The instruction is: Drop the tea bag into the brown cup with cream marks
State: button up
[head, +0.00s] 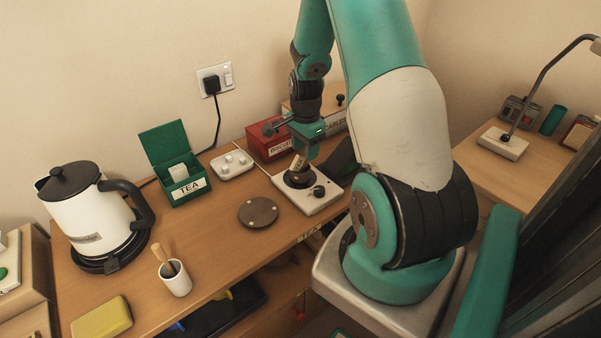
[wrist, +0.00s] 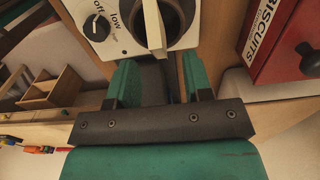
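My gripper (head: 302,152) points down over the white warmer (head: 322,202), which has a dial and a dark round top.
A kettle (head: 90,212) stands at the left, and a white cup (head: 177,284) with wooden sticks is in front. A brown disc (head: 258,212) lies left of the warmer. A red biscuit box (wrist: 292,40) stands close by the gripper. A white tray (head: 232,166) sits behind.

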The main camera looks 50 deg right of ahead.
notch_tip(320, 180, up, 18)
jog(key=shift+f+b, duration=0.25)
jog(key=shift+b, duration=0.15)
dwell(0.5)
jog(key=s+a+r+n+t+y, duration=0.1)
jog(key=a+r+n, duration=0.1)
jog(key=a+n, duration=0.75)
jog(key=s+a+r+n+y, duration=0.1)
jog(key=a+n, duration=0.4)
jog(key=a, duration=0.9)
jog(key=s+a+n+g+y, duration=0.1)
jog(key=s+a+n+y, duration=0.1)
jog(key=s+a+n, duration=1.1)
jog(key=shift+a+r, duration=0.45)
jog(key=shift+a, duration=0.5)
jog(key=shift+d, duration=0.15)
jog(key=shift+c, duration=0.3)
